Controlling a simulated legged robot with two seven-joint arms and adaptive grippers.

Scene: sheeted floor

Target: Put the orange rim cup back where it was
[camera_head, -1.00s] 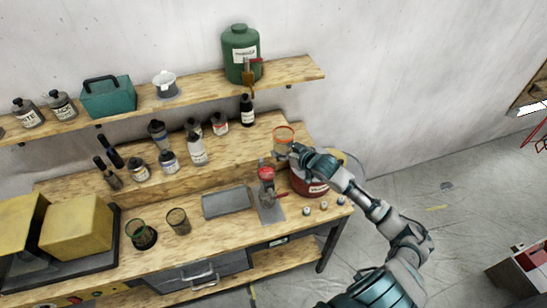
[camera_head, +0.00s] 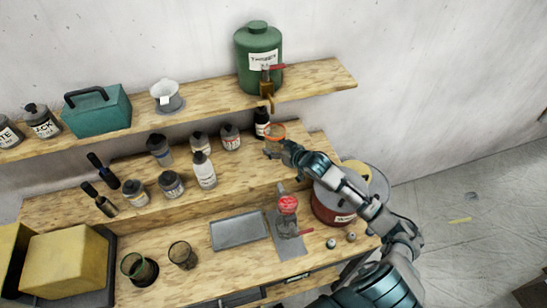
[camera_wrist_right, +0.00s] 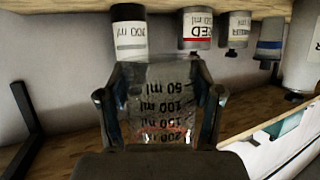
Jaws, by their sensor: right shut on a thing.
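The orange rim cup (camera_head: 275,143) is a clear measuring cup with an orange rim. My right gripper (camera_head: 286,152) is shut on it and holds it over the right end of the raised bench step, in front of a black bottle and below the dispenser's tap. In the right wrist view the cup (camera_wrist_right: 158,100) sits between the two fingers of the right gripper (camera_wrist_right: 158,112), its ml marks showing inverted. Whether its base touches the step cannot be told. Two other glass cups, a green-rimmed one (camera_head: 139,268) and a dark-rimmed one (camera_head: 183,255), stand at the bench's front left. My left gripper is out of view.
A green dispenser (camera_head: 259,60) with a tap stands on the upper shelf (camera_head: 215,110). The black bottle (camera_head: 262,124) and several paint bottles stand on the step. A red drum (camera_head: 335,203), a grey tray (camera_head: 238,231) and a red-topped device (camera_head: 287,206) are nearby.

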